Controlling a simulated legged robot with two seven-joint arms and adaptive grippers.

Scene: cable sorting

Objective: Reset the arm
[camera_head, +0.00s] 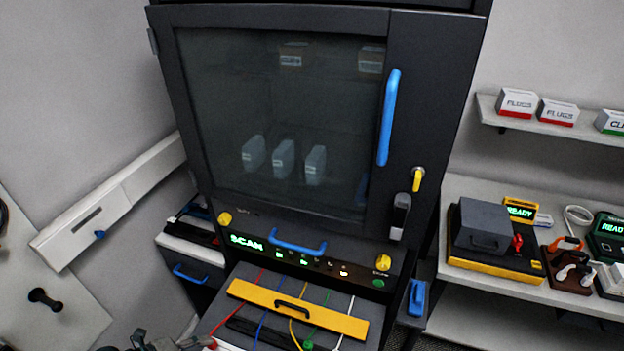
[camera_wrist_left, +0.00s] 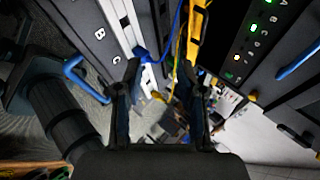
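My left gripper (camera_wrist_left: 163,76) shows in the left wrist view with its two dark fingers apart. Nothing is clearly held between them; a blue cable (camera_wrist_left: 164,50) and a yellow cable (camera_wrist_left: 178,60) run behind the fingertips. In the head view only dark mechanical parts show at the bottom left edge, probably of my left arm. My right gripper is in neither view. A yellow bar with a black handle (camera_head: 340,318) lies across several coloured cables at the front of the dark cabinet (camera_head: 440,90).
The cabinet's glass door (camera_head: 280,110) is shut, with a blue handle (camera_head: 388,118). A green "SCAN" display (camera_head: 246,241) is lit below. At right, a counter (camera_head: 470,320) bears a grey and yellow device (camera_head: 484,228); boxes (camera_head: 517,103) stand on a shelf above.

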